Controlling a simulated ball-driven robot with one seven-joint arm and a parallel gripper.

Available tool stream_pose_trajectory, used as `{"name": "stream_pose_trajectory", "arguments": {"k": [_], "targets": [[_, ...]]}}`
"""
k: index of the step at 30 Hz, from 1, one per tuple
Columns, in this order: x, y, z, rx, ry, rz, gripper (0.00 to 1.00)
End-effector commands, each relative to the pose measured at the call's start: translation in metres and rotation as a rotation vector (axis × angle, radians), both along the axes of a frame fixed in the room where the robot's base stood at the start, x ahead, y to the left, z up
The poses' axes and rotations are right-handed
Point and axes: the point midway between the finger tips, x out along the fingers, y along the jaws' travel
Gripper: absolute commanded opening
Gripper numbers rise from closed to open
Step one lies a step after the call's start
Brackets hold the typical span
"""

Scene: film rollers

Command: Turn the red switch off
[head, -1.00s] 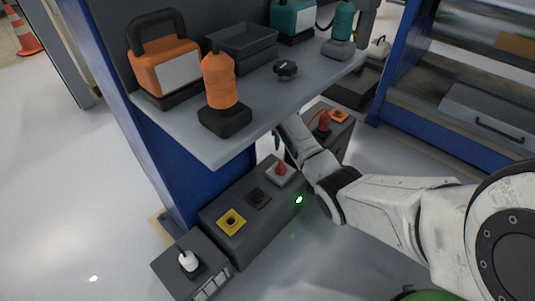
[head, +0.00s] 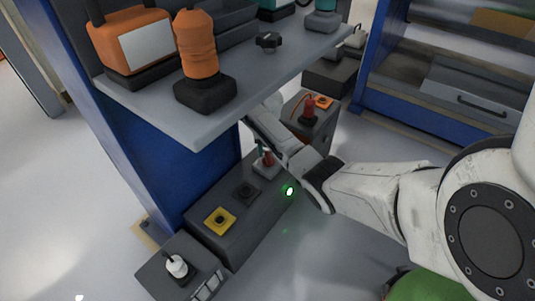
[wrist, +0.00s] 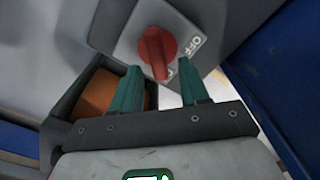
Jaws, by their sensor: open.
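The red switch (wrist: 157,50) is a rotary knob on a light grey square plate (wrist: 128,48). "OFF" is printed to the right of it in the wrist view; another mark below is mostly hidden. My gripper (wrist: 158,68) is open. Its two teal fingers point at the knob, one tip to each side of its lower end; I cannot tell whether they touch it. In the head view the red switch (head: 268,159) sits at the far end of a dark box (head: 222,228), with a teal finger of my gripper (head: 260,149) beside it.
A grey shelf (head: 160,116) with orange devices overhangs the box, close to my arm. A yellow-plated button (head: 220,220) and a black knob (head: 246,193) share the box. Another box with a red fitting (head: 309,107) stands behind.

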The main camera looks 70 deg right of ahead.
Motion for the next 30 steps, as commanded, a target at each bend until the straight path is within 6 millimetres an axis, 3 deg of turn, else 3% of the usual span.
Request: {"name": "stream_pose_trajectory", "arguments": {"k": [10,24,30], "targets": [[0.0001,-0.0001,-0.0032,0.000,0.000,0.000,0.45],[0.0000,0.0001,-0.0033,-0.001,0.001,0.000,0.00],[-0.0001,0.0002,-0.0032,-0.001,0.001,0.001,0.00]]}}
